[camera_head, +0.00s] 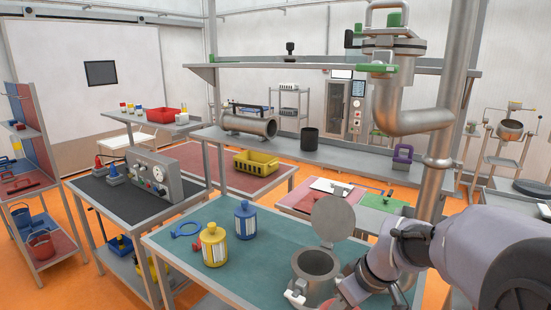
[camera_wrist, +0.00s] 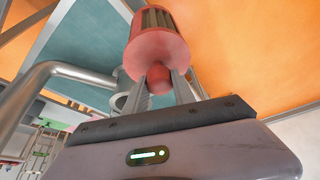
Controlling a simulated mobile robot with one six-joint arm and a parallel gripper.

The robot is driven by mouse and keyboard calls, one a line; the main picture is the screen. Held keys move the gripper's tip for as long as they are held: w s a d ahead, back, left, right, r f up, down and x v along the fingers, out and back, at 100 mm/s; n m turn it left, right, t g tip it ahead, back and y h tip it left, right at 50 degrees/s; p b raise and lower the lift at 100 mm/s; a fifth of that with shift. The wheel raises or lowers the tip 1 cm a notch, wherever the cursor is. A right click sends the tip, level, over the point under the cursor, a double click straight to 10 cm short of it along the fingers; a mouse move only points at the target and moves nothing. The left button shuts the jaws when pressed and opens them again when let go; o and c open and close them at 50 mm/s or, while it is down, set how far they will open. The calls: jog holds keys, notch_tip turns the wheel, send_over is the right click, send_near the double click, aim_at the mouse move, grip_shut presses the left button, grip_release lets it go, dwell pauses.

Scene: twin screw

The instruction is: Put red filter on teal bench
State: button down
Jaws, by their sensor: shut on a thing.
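My gripper (camera_wrist: 159,80) is shut on the knob of the red filter (camera_wrist: 157,45), a red cylinder with dark slots, in the wrist view. In the head view, a red part of the filter (camera_head: 350,289) shows beside my wrist at the lower right, mostly hidden by my arm. The teal bench (camera_head: 165,240) fills the lower middle of the head view. Its teal top also shows behind the filter in the wrist view (camera_wrist: 85,50). Whether the filter touches anything is not clear.
The bench's front left is clear.

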jog(key=f+m, duration=0.1)
jog(key=f+m+h, duration=0.1)
jog(key=f, duration=0.1)
jog(key=f+m, duration=0.2)
jog(key=shift+s+h, duration=0.3)
jog(key=shift+s, duration=0.05)
jog(key=shift+s+a+f+m+t+h, duration=0.2)
jog(key=shift+a+f+m+h, duration=0.1)
jog(key=shift+f+m, duration=0.4)
jog(key=shift+s+a+f+m+t+h, duration=0.1)
jog(key=shift+a+f+m+t+h, duration=0.15)
jog(key=shift+f+m, duration=0.4)
jog(key=s+f+b, duration=0.2)
jog(key=f+b, duration=0.5)
jog(key=f, duration=0.2)
jog(key=s+f+b, duration=0.2)
jog(key=f+b, duration=0.5)
jog(key=f, duration=0.3)
jog(key=shift+f, duration=0.15)
